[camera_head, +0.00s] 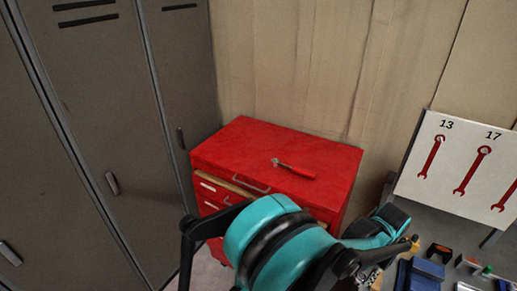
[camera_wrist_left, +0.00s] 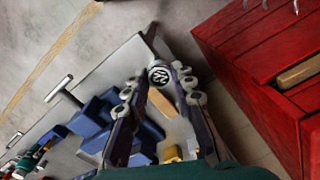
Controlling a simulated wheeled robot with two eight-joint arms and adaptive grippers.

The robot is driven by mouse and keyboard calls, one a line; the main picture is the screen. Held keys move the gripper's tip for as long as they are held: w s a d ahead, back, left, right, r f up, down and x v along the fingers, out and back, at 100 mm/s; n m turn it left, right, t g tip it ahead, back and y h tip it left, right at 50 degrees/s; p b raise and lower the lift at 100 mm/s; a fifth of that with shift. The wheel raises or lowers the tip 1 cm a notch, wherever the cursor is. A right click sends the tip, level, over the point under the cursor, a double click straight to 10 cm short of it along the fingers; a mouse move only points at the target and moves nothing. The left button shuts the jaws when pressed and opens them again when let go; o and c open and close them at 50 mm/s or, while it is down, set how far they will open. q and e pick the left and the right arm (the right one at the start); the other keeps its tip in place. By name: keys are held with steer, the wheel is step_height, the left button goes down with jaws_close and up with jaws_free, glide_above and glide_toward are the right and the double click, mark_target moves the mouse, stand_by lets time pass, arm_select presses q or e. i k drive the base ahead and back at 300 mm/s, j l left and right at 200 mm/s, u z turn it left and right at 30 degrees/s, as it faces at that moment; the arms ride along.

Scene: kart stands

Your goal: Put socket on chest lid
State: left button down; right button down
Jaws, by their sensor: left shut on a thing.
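The chest is a red tool cabinet whose flat lid (camera_head: 325,155) shows in the head view, and part of its red side (camera_wrist_left: 250,70) shows at the right of the left wrist view. My left gripper (camera_wrist_left: 159,82) is shut on a round metal socket (camera_wrist_left: 158,74), held between its fingertips. In the head view my left gripper (camera_head: 378,262) is low at the right, beside the chest and near the bench, partly hidden by my teal arm. I cannot make out the socket there. My right gripper is not in view.
A red-handled tool (camera_head: 293,168) lies on the lid; much of the lid is clear. A top drawer (camera_head: 222,184) stands slightly open. Grey lockers (camera_head: 100,130) stand left. A wrench board (camera_head: 460,165) and a bench with a blue vise (camera_wrist_left: 95,115) are at the other side.

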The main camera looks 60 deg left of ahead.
mark_target(241, 153)
steer(key=k+j, duration=0.1)
steer(key=j, duration=0.3)
steer(key=k+j, duration=0.15)
steer(key=j, duration=0.3)
steer(key=k+j, duration=0.1)
steer(key=j, duration=0.3)
steer(key=k+j, duration=0.15)
steer(key=j, duration=0.3)
steer(key=k+j, duration=0.1)
steer(key=j, duration=0.3)
steer(key=k+j, duration=0.15)
steer(key=j, duration=0.3)
steer(key=z, duration=0.05)
